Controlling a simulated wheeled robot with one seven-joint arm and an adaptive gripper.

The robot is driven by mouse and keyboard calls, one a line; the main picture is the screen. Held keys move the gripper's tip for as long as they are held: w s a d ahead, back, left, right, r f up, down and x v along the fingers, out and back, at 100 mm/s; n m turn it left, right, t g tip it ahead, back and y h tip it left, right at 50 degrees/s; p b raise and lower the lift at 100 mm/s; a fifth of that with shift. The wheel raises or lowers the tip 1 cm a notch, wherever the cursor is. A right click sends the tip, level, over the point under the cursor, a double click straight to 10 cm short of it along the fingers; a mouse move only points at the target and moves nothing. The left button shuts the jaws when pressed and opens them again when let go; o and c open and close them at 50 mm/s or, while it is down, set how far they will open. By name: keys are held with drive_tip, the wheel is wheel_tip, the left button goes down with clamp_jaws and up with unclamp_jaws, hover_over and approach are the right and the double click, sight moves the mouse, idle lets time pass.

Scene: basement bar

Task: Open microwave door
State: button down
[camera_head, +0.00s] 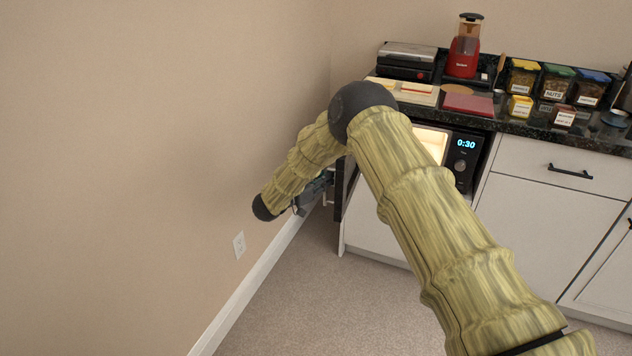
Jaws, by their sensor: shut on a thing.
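The microwave (465,162) is built in under the counter, with a display reading 0:30 and a knob on its right panel. Its lit interior shows beside the panel, partly hidden by my arm. The microwave door (342,190) stands open, swung out to the left and seen as a dark, narrow edge. My gripper (324,182) is at the outer side of the door, near the left wall, partly hidden by my arm. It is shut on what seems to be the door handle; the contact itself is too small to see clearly.
The beige wall (160,150) is close to my gripper on the left. White cabinets (545,215) stand below. The carpet (340,300) in front is clear.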

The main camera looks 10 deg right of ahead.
drive_tip(key=shift+w+a+r, duration=0.1)
drive_tip(key=shift+w+a, duration=0.2)
drive_tip(key=shift+w, duration=0.1)
drive_tip(key=c, duration=1.5)
unclamp_jaws()
drive_tip(key=shift+d, duration=0.1)
drive_tip(key=shift+c, duration=0.2)
drive_tip(key=shift+a, duration=0.3)
drive_tip(key=v, duration=1.1)
drive_tip(key=shift+a, duration=0.4)
